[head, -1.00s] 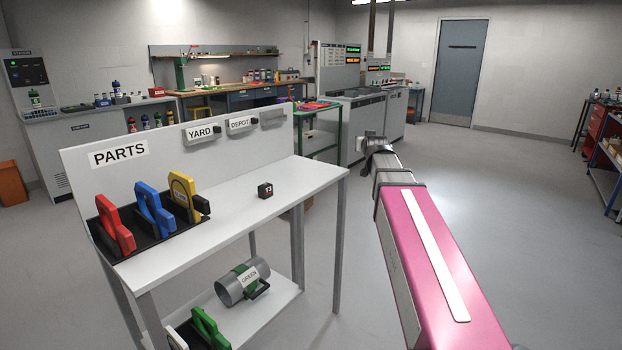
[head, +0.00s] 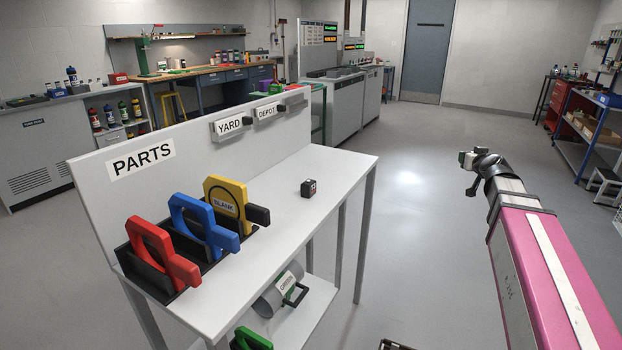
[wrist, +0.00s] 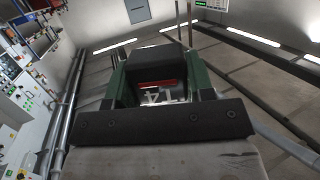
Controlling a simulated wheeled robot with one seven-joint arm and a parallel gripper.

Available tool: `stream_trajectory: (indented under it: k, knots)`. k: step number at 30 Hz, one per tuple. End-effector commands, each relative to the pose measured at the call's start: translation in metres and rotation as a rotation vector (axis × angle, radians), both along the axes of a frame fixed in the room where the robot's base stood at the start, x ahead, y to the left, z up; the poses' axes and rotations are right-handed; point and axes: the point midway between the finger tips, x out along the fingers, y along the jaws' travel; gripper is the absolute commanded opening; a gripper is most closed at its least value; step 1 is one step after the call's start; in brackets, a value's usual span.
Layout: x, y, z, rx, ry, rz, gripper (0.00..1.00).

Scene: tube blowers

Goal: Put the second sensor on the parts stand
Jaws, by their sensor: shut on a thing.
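The parts stand (head: 300,170) is a white table with a back panel marked PARTS. A small black sensor (head: 308,188) sits on its top, right of the middle; it reads T3 in the earlier head view. My gripper (head: 474,163) is out to the right of the stand, clear of it, over open floor. In the wrist view its green-sided jaws (wrist: 158,80) are shut on a second sensor (wrist: 160,55), a black block with a red strip and white lettering that looks like T4. Much of this sensor's lower part is hidden by the jaws.
Red, blue and yellow handled plates stand in a black rack (head: 140,272) at the stand's left. The top around the T3 sensor is bare. YARD (head: 229,126) and DEPOT (head: 267,113) holders line the panel. A GREEN-labelled cylinder (head: 270,298) lies below.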

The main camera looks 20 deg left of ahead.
Motion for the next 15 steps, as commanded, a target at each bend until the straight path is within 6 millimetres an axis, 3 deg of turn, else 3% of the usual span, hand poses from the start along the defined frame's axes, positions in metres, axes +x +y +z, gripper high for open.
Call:
stream_trajectory:
  k: [8, 15]
  knots:
    - [-0.019, 0.057, -0.027, 0.003, 0.002, 0.222, 0.21]
    - [-0.052, 0.129, -0.047, 0.001, 0.000, 0.538, 0.21]
